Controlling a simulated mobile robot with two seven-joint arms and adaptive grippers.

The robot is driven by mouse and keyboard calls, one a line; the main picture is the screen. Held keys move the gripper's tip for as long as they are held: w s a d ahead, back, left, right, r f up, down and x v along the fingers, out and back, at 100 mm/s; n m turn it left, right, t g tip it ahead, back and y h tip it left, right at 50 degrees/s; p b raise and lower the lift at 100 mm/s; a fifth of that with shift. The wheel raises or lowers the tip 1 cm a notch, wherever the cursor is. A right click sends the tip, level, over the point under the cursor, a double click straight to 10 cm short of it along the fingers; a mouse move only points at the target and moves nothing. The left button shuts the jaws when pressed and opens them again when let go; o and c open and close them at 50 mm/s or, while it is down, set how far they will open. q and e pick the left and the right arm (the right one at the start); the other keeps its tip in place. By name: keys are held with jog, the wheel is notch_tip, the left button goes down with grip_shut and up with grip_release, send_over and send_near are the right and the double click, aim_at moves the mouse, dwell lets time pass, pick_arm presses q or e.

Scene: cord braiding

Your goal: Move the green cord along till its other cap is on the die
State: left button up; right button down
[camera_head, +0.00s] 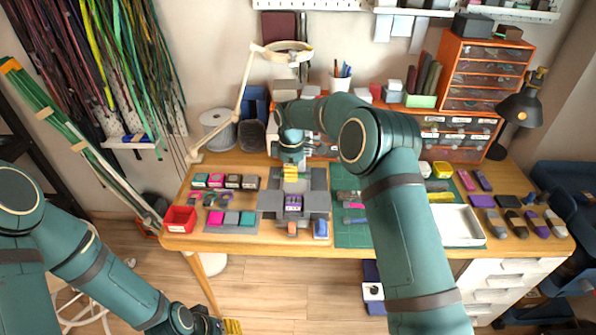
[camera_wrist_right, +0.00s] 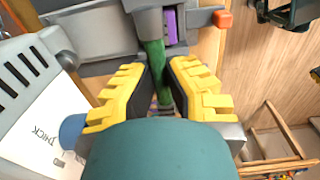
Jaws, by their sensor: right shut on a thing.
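The green cord (camera_wrist_right: 153,58) shows in the right wrist view, running from between my right fingers up towards the grey press. A wider grey-green piece (camera_wrist_right: 148,20) sits at its upper end; I cannot tell if it is a cap. My right gripper (camera_wrist_right: 160,82) is shut on the cord. In the head view my right gripper (camera_head: 291,171) is over the grey press (camera_head: 315,201), behind a purple block (camera_head: 293,202). Which part is the die is unclear. The cord's other end is hidden. My left gripper (camera_head: 229,326) is low at the bottom edge, its fingers mostly cut off.
A red bin (camera_head: 180,219) and small blocks lie left of the press. A green mat (camera_head: 352,235) and a white tray (camera_head: 461,226) lie to its right. Orange drawers (camera_head: 487,80) and a black lamp (camera_head: 520,104) stand behind. Cords hang at the left wall.

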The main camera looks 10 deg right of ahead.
aim_at(277, 173)
jog(key=shift+w+a+p, duration=0.2)
jog(key=shift+a, duration=0.5)
jog(key=shift+w+a+p, duration=0.2)
jog(key=shift+w+a, duration=0.05)
jog(key=shift+a, duration=0.45)
jog(key=shift+w+a+p, duration=0.2)
jog(key=shift+a, duration=0.5)
jog(key=shift+p, duration=0.3)
jog(key=c, duration=1.1)
grip_release()
jog(key=shift+o, duration=0.2)
